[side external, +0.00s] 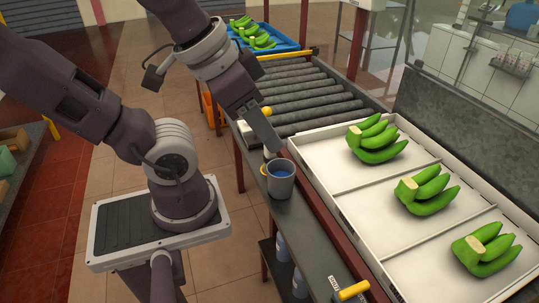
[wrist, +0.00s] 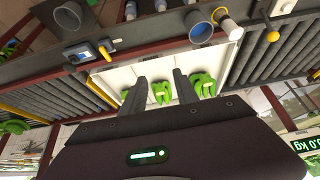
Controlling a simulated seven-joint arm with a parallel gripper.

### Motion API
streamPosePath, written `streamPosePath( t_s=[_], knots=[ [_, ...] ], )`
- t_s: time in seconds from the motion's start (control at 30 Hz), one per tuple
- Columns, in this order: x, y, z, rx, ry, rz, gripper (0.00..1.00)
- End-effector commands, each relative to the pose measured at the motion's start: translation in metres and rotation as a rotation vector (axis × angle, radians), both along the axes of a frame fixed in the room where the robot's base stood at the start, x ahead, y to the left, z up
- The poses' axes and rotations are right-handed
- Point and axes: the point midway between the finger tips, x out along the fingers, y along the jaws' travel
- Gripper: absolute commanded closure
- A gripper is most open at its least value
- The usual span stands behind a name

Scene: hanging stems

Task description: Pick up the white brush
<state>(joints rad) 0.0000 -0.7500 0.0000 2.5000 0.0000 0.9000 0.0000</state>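A pale cylindrical thing (wrist: 230,28) stands beside a grey cup in the wrist view; it may be the white brush, but its bristles cannot be made out. In the side view a small pale shape (side external: 270,154) shows just behind the cup, partly hidden. My gripper (side external: 266,138) hangs above the bench edge, just above and behind the cup in the side view. In the wrist view its two fingers (wrist: 160,78) are apart, with nothing held between them.
The grey cup (side external: 281,179) with a blue inside stands on the narrow bench. A white tray (side external: 377,211) holds three green banana bunches to its right. A roller conveyor (side external: 318,96) lies behind. A yellow knob (side external: 266,111) is close to my gripper.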

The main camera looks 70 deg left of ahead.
Motion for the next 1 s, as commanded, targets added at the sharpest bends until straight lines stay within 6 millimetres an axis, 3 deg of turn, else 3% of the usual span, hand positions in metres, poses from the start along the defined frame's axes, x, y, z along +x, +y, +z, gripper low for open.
streamPosePath(
  t_s=[0.03, 0.13, 0.4, 0.5, 0.57, 0.63, 0.73, 0.8, 0.9, 1.0],
  knots=[
    [0.000, 0.000, 0.000, 0.000, 0.000, 0.000, 0.64],
    [0.000, 0.000, 0.000, 0.000, 0.000, 0.000, 0.47],
    [0.001, 0.001, 0.000, -0.002, 0.002, 0.006, 0.47],
    [0.018, 0.012, -0.003, -0.042, 0.051, 0.134, 0.47],
    [0.040, 0.032, -0.009, -0.096, 0.110, 0.310, 0.47],
    [0.068, 0.067, -0.025, -0.174, 0.185, 0.579, 0.47],
    [0.092, 0.127, -0.058, -0.270, 0.274, 0.956, 0.47],
    [0.096, 0.166, -0.084, -0.320, 0.322, 1.182, 0.47],
    [0.092, 0.205, -0.114, -0.364, 0.364, 1.410, 0.47],
    [0.088, 0.223, -0.131, -0.383, 0.384, 1.523, 0.47]
  ],
)
